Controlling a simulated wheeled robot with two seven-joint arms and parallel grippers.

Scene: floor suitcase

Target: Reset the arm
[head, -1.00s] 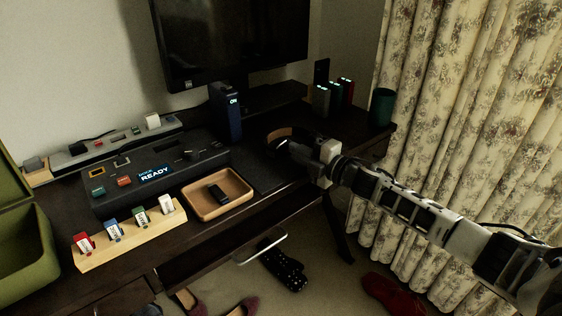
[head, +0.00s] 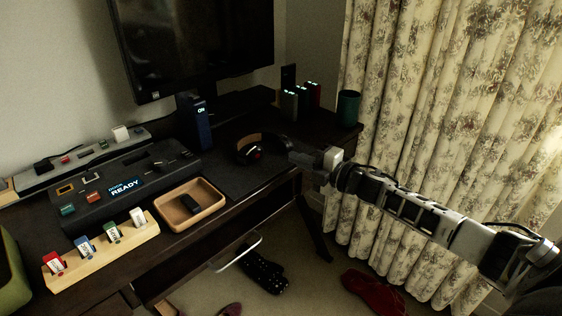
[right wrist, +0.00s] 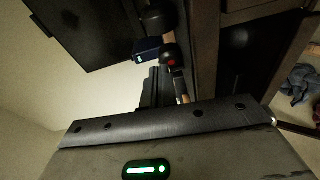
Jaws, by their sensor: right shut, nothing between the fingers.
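My right gripper (head: 305,160) reaches in from the right in the head view, over the front right part of the dark desk (head: 250,203). Its fingers are shut with nothing between them. The fingertips are near the black headphones (head: 262,147), to their right; I cannot tell how high above the desk they are. In the right wrist view, the dark gripper body with a green light fills the lower part, and the shut fingers (right wrist: 155,88) point up in the picture. My left gripper is not in view.
A wooden tray (head: 171,216) holds a small black object. A black console (head: 92,205) reads READY, with a wooden rack (head: 80,267) of colored tags in front. A green cup (head: 347,108) stands at the back right. Curtains (head: 440,110) hang at right. Shoes (head: 374,291) lie below.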

